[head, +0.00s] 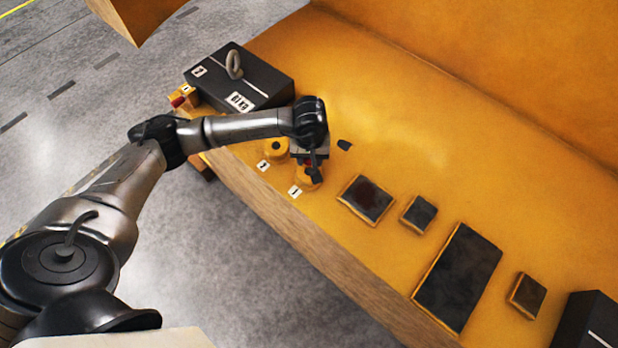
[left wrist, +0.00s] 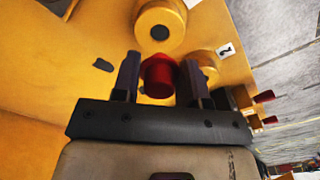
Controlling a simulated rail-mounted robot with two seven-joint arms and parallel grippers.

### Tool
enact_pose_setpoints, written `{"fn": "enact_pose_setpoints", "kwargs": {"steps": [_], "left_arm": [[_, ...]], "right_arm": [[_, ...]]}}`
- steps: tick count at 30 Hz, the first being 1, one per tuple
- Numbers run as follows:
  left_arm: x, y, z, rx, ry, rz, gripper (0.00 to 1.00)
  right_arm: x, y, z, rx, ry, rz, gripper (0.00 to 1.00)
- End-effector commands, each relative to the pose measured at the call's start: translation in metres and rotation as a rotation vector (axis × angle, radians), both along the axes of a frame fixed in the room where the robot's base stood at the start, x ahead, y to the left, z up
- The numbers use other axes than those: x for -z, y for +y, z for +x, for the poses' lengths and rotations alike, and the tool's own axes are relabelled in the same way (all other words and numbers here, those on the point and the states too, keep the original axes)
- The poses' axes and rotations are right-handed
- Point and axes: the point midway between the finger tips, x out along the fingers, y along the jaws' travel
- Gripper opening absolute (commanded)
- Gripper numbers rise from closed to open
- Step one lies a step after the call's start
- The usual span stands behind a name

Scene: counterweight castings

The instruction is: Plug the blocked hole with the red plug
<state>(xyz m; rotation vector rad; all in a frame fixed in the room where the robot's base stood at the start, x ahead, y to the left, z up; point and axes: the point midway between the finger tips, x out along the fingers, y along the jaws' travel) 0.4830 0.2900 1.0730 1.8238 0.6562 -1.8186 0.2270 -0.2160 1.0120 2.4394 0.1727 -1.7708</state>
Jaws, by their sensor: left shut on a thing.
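My left gripper (head: 314,172) is over the yellow casting and shut on the red plug (left wrist: 159,76). In the left wrist view the plug sits between the two fingers (left wrist: 160,82). In the head view only a little red shows beside the fingers. A round yellow boss with a dark hole (left wrist: 160,30) lies beyond the plug, apart from it. A second boss (head: 277,147) stands by a tag marked 2, and another boss (head: 308,183) is partly hidden under the gripper. I cannot tell which hole is blocked. My right gripper is out of view.
A black box (head: 240,75) with a ring on top stands at the left end. More red plugs (left wrist: 264,97) are in holders at that end. A small dark piece (head: 345,145) lies near the gripper. Several dark-topped pads, including a large one (head: 458,277), line the casting to the right.

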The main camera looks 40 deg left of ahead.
Motion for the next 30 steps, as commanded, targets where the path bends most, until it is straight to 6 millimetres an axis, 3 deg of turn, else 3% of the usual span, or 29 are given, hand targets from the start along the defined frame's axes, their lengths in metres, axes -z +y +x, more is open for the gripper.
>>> {"fn": "enact_pose_setpoints", "kwargs": {"steps": [4, 20, 30], "left_arm": [[0.005, 0.013, 0.011, -0.075, 0.001, 0.0, 0.17], [0.005, 0.012, 0.011, -0.109, 0.001, 0.0, 0.17], [0.012, 0.012, 0.011, -0.109, 0.003, 0.0, 0.17]], "right_arm": [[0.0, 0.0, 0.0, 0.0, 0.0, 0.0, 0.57], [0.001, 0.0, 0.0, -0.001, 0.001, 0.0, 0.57], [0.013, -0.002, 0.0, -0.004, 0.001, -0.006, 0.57]]}}
